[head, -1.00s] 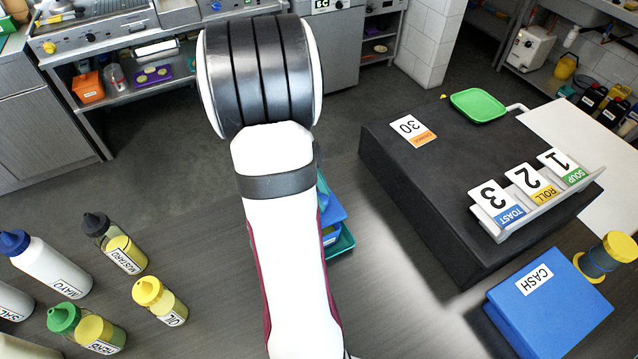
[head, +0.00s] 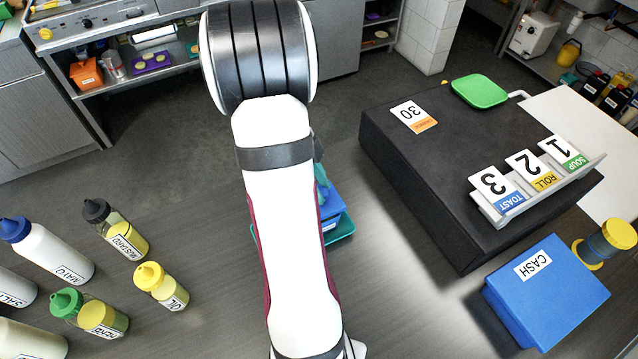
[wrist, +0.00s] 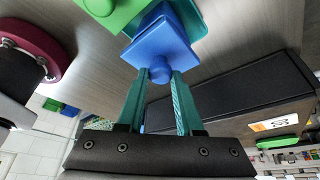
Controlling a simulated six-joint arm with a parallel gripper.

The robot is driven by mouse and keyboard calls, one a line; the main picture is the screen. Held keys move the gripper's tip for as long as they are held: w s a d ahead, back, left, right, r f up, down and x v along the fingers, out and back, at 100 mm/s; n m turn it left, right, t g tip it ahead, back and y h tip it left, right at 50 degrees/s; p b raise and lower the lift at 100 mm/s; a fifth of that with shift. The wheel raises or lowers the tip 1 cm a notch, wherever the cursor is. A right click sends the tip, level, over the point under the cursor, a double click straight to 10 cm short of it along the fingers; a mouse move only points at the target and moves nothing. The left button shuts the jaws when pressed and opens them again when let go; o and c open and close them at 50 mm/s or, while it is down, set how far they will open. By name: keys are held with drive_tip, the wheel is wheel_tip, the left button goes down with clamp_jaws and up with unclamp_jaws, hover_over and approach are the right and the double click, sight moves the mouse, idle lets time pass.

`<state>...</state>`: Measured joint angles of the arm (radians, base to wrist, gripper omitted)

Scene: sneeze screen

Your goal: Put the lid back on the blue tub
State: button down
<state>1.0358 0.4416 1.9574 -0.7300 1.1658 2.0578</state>
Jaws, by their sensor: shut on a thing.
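My gripper (wrist: 160,78) has teal fingers closed on the round knob (wrist: 160,72) of a square blue lid (wrist: 158,48) in the wrist view. The lid is at the blue tub, part of which shows behind it in darker blue (wrist: 160,13). I cannot tell whether the lid sits flush on the rim or is a little apart. In the head view my arm hides the gripper and most of the tub; a blue part of it with a white label (head: 331,207) shows right of the arm, on a teal tray (head: 343,232).
A green lidded thing (wrist: 110,14) stands close beside the lid in the wrist view. A black raised block (head: 440,190) with number cards stands to the right, and a blue cash box (head: 560,305) in front of it. Bottles (head: 160,286) stand at left. Counter between is clear.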

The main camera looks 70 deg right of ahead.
drive_tip(key=shift+f, duration=1.5)
idle(3.3)
drive_tip(key=shift+c, duration=2.4)
unclamp_jaws()
drive_tip(key=shift+v, duration=3.45)
drive_tip(key=w+a+r+n+t, duration=0.2)
drive_tip(key=w+a+r+n, duration=0.1)
drive_tip(key=a+n, duration=0.7)
drive_tip(key=w+a+r+n+t, duration=0.1)
drive_tip(key=w+a+r+n, duration=0.2)
drive_tip(key=a+n, duration=0.75)
drive_tip(key=s+a+n+y, duration=0.1)
drive_tip(key=s+a+n, duration=0.2)
drive_tip(key=a+n, duration=0.2)
drive_tip(key=s+a+n+t, duration=0.1)
drive_tip(key=s+a+n, duration=0.2)
drive_tip(key=a, duration=0.6)
drive_tip(key=shift+a+n+y, duration=0.3)
drive_tip(key=shift+n+y, duration=0.1)
drive_tip(key=shift+n, duration=0.65)
